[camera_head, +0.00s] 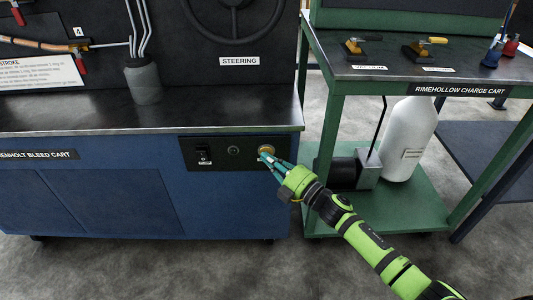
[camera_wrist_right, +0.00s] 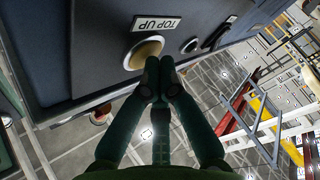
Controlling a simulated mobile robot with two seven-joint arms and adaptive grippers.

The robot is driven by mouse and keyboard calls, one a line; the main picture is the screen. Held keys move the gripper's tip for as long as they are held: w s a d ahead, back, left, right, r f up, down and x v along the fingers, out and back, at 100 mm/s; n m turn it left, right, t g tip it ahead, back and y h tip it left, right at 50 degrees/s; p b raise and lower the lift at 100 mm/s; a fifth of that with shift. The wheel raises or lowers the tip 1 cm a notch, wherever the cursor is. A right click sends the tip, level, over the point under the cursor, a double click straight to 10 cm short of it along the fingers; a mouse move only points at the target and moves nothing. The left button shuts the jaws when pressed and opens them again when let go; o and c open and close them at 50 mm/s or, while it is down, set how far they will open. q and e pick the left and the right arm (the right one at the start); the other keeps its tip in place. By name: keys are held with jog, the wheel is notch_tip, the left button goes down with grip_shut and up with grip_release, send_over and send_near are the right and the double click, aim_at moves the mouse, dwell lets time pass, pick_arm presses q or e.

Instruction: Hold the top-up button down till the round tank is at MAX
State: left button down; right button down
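The top-up button (camera_head: 266,149) is a yellow disc in a pale ring on the dark panel at the blue cart's front. It also shows in the right wrist view (camera_wrist_right: 146,52) beside a TOP UP label (camera_wrist_right: 157,23). My right gripper (camera_head: 265,155) is shut and empty, its fingertips together (camera_wrist_right: 159,78) at the button's edge. I cannot tell whether they touch or press it. A grey round container (camera_head: 143,83) with tubes entering its top stands on the blue cart; no MAX mark is readable, and I cannot tell if it is the tank. My left gripper is out of view.
The panel also carries a black switch (camera_head: 204,154) and a round dark fitting (camera_head: 233,151). The green charge cart (camera_head: 318,120) stands close on the right, with a white cylinder (camera_head: 408,135) on its lower shelf. Grey floor lies open in front of the blue cart.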

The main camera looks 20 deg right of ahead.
dwell(0.8)
jog(key=shift+s+a+p, duration=0.25)
jog(key=shift+s+p, duration=0.2)
jog(key=shift+s, duration=0.45)
jog(key=s+p, duration=0.1)
jog(key=s, duration=0.1)
jog(key=s+a+p, duration=0.1)
jog(key=s, duration=0.1)
jog(key=shift+s+a, duration=0.2)
jog(key=shift+s, duration=0.2)
